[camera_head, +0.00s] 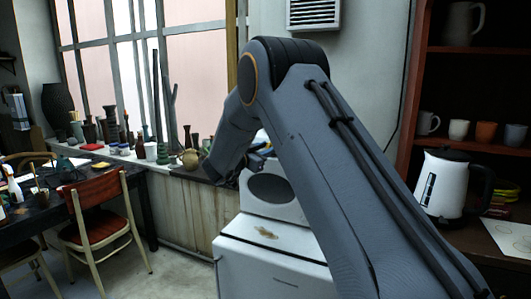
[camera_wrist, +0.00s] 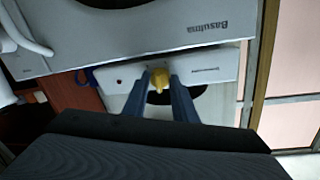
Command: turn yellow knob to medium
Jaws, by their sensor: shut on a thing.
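The yellow knob (camera_wrist: 159,76) shows in the wrist view on a white control panel (camera_wrist: 212,67). My gripper (camera_wrist: 159,82) has its two blue-grey fingers on either side of the knob, shut on it. The knob's marks are hidden or too small, so its setting cannot be read. In the head view my arm hides the knob, and only a bit of my gripper (camera_head: 262,150) shows above a white machine with an oval dark window (camera_head: 272,196).
The machine stands on a larger white appliance (camera_head: 262,250). A white kettle (camera_head: 447,184) stands at the right by a brown shelf (camera_head: 425,100) with cups. Pottery lines the window sill at the left. A red chair (camera_head: 101,209) stands by a cluttered table.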

